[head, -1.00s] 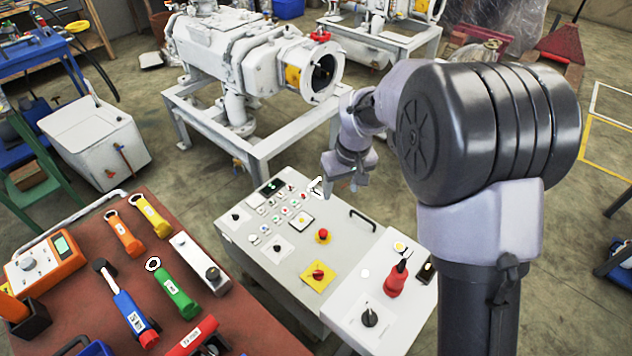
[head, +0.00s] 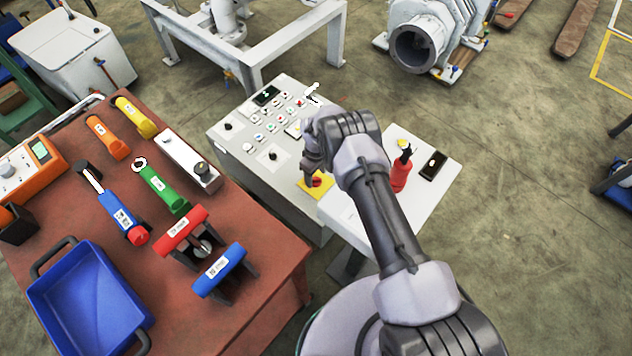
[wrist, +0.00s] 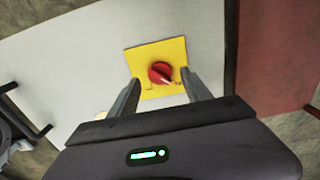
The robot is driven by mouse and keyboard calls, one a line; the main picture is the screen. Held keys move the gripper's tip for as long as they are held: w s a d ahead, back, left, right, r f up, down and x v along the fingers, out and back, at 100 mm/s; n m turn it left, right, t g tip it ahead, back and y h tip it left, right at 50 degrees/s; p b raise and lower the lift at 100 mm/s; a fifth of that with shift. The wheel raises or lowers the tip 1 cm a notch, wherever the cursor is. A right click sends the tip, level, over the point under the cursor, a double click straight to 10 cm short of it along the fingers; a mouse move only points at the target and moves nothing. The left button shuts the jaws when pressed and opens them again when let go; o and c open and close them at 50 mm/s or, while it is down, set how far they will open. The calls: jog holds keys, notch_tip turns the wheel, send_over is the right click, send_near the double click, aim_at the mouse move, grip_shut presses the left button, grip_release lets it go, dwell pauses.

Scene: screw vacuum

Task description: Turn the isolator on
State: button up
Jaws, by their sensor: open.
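The isolator is a red rotary knob (wrist: 161,72) on a square yellow plate (wrist: 158,52), set in the pale control panel (wrist: 85,60). In the head view the yellow plate (head: 308,190) shows partly, with my gripper (head: 313,168) right over the knob. In the wrist view my gripper (wrist: 161,86) is open and empty, with one finger on each side of the knob and overlapping the plate's lower edge. The knob's ridge slants down to the right. I cannot tell whether the fingertips touch the plate.
The control panel (head: 235,140) carries small buttons and switches. A brown table (head: 262,262) at left holds coloured tools and a blue tray (head: 90,300). A white frame (head: 262,55) stands behind the panel.

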aim_at(316, 180)
jog(key=shift+f+b, duration=0.3)
jog(key=shift+f, duration=0.85)
jog(key=shift+c, duration=0.3)
grip_shut()
